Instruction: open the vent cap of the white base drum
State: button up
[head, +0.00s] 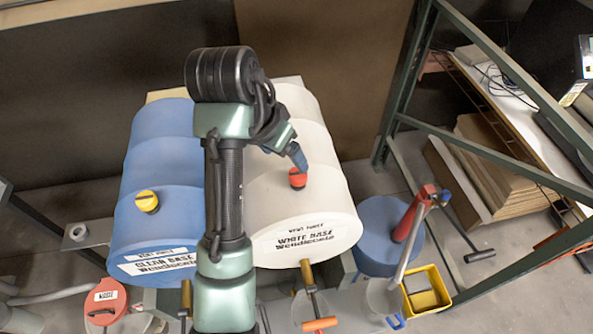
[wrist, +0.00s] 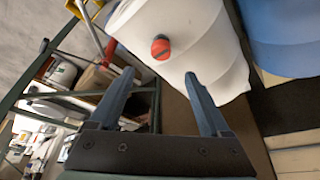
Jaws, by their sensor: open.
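The white base drum (head: 310,220) lies on its side, with its labelled end facing the front. Its red vent cap (head: 297,178) sits on top near the front end. The cap also shows in the wrist view (wrist: 161,48), on the drum's white side (wrist: 190,25), with a dark slot across it. My gripper (head: 300,163) is over the drum, close to the cap in the head view. In the wrist view its two blue fingers (wrist: 160,75) are spread wide with nothing between them, and the cap appears beyond their tips. I cannot tell whether a finger touches the cap.
The blue clear base drum (head: 160,220) with a yellow cap (head: 146,201) lies left of the white drum. A yellow bin (head: 428,290), a blue round container (head: 385,235) and a red-handled tool (head: 412,215) are at right. A green metal frame (head: 480,165) stands farther right.

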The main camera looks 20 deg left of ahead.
aim_at(298, 173)
jog(key=p+x, duration=0.1)
jog(key=x, duration=1)
jog(key=shift+w, duration=0.2)
jog(key=shift+c, duration=0.3)
grip_shut()
